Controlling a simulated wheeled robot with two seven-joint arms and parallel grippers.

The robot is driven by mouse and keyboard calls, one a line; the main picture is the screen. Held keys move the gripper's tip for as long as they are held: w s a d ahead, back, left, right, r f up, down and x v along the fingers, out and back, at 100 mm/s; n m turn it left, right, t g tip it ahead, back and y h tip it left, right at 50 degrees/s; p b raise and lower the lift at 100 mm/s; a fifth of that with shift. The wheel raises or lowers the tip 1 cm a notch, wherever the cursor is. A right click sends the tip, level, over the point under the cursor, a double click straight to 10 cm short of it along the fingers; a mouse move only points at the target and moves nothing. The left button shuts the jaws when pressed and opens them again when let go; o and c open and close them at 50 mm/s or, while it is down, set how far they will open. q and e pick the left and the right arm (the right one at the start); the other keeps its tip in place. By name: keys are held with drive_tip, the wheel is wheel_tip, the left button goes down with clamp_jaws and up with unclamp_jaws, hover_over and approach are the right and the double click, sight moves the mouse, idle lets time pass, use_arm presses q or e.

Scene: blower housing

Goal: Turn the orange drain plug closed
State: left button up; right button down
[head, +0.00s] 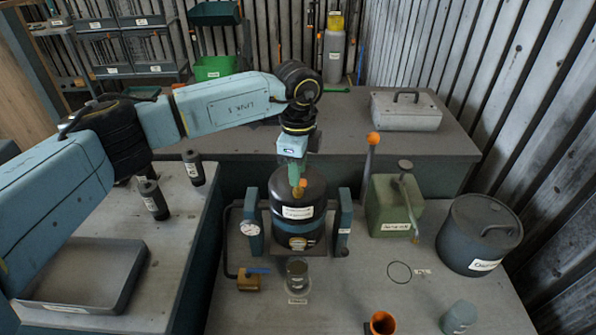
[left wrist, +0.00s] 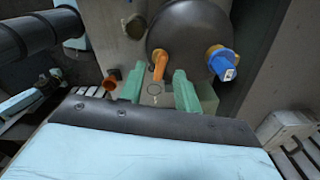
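The black blower housing (head: 298,225) stands upright in a blue-sided stand on the bench, and its rounded dark body (left wrist: 190,25) fills the top of the left wrist view. The orange drain plug (left wrist: 160,64) sticks out from it with a bent handle; a small orange part (head: 300,190) also shows at the housing top in the head view. My left gripper (head: 295,178) points down over the housing. In the left wrist view its green fingers (left wrist: 158,76) are apart, with the plug between or just beyond their tips; contact cannot be told. My right gripper is not in view.
A blue knob (left wrist: 222,62) sits right of the plug. A gauge (head: 250,228), an orange-knobbed lever (head: 373,140), a green can (head: 392,205), a dark lidded drum (head: 480,235) and an orange cup (head: 382,323) surround the housing. A grey tray (head: 130,262) lies left.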

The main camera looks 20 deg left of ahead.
use_arm(q)
drive_tip(key=shift+f, duration=0.85)
drive_tip(key=shift+c, duration=0.4)
clamp_jaws()
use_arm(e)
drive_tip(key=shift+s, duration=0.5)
